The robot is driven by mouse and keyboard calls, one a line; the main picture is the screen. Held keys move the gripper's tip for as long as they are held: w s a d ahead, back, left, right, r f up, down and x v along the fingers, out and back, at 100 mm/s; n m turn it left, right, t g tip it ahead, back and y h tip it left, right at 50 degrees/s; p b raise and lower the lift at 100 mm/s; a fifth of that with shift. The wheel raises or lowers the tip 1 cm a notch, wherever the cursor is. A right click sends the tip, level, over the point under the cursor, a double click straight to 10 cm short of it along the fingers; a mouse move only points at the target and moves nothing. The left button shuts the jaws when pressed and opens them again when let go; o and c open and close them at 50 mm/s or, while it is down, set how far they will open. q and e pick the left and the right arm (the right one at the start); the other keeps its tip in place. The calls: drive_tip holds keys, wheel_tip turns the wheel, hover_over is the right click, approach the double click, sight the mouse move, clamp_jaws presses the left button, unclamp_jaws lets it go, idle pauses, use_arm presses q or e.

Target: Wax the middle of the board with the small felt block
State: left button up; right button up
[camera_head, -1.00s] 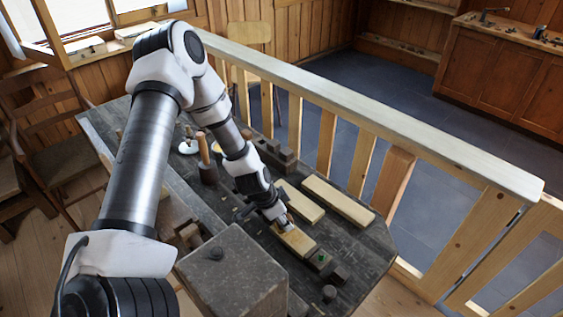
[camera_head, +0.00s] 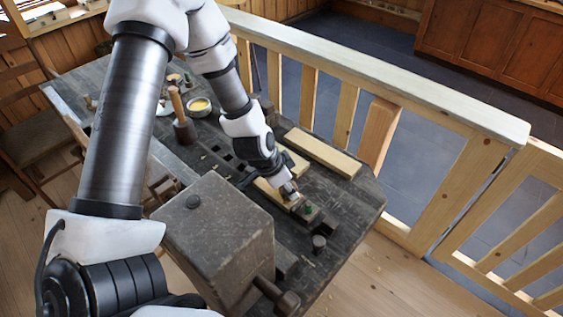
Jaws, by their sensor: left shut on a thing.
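My left gripper (camera_head: 289,192) points down onto a pale wooden board (camera_head: 268,191) on the dark workbench (camera_head: 345,215). It is close to the board's near right end and hides part of it. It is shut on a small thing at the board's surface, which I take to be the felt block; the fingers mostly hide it. I cannot tell whether the block touches the wood. A shallow dish of yellow wax (camera_head: 200,106) stands farther back on the bench. My right gripper is not in view.
Two more pale boards lie beyond, a long one (camera_head: 323,153) and one partly hidden by my wrist (camera_head: 297,163). A green-topped piece (camera_head: 308,209) sits past the board's end. A large vise block (camera_head: 215,235) is in front; a railing (camera_head: 400,90) runs behind.

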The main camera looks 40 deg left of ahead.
use_arm(q)
drive_tip(key=shift+d+f+b, duration=0.25)
drive_tip(key=shift+d+b, duration=0.15)
drive_tip(key=shift+d, duration=0.25)
drive_tip(key=shift+r, duration=0.4)
wheel_tip(320, 180, up, 6)
drive_tip(key=p, duration=0.6)
drive_tip(key=shift+f, duration=0.15)
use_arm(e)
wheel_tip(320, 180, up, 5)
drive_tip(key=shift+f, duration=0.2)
use_arm(q)
wheel_tip(320, 180, up, 2)
drive_tip(key=p, duration=0.3)
drive_tip(key=shift+r, duration=0.6)
drive_tip(key=shift+s+f, duration=0.1)
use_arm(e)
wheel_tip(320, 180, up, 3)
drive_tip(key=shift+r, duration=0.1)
